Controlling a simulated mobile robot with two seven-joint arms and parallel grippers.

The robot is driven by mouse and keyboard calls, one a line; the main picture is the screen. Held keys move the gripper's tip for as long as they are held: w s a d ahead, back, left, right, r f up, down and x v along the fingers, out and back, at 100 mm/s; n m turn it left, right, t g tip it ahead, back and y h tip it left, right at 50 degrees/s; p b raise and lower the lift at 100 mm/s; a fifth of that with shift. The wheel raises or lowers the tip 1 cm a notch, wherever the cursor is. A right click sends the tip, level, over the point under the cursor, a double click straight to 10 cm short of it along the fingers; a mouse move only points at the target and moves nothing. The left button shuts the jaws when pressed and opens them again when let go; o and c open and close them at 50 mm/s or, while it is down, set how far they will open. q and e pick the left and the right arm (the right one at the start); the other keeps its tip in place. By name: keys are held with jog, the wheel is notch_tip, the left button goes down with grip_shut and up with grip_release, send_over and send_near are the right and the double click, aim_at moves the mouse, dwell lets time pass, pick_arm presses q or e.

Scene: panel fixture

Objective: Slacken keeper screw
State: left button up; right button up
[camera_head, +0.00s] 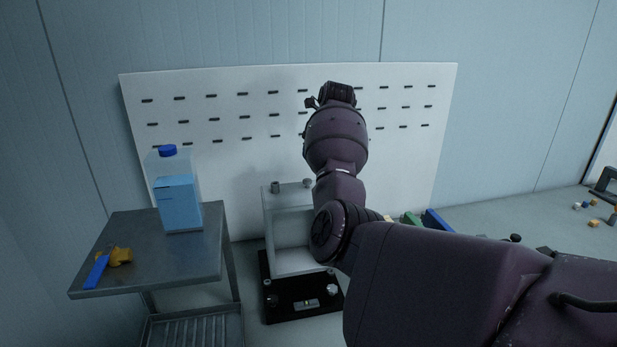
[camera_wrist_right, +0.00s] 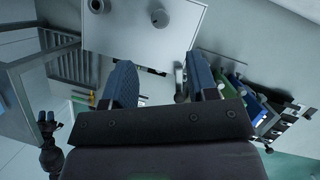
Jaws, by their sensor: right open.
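Two cylinders, a left one (camera_wrist_right: 96,5) and a right one (camera_wrist_right: 160,18), also show on a pale plate (camera_wrist_right: 130,40) in the right wrist view. I cannot tell which part is the keeper screw. My right gripper (camera_wrist_right: 161,80) is open, with nothing between its fingers. My right arm hides part of the fixture in the head view.
A metal cart (camera_head: 150,262) at left carries a blue-filled bottle (camera_head: 180,205) and a yellow-and-blue object (camera_head: 120,257). A slotted white panel (camera_head: 225,110) stands behind. Coloured bins (camera_wrist_right: 255,105) lie right of the gripper. A dark shape (camera_wrist_right: 48,135) at lower left is unclear.

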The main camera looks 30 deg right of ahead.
aim_at(308, 180)
jog(key=p+x, duration=0.1)
jog(key=x, duration=0.9)
jog(key=shift+c, duration=0.3)
jog(key=c, duration=0.9)
jog(key=shift+o, duration=0.2)
jog(key=shift+n, duration=0.4)
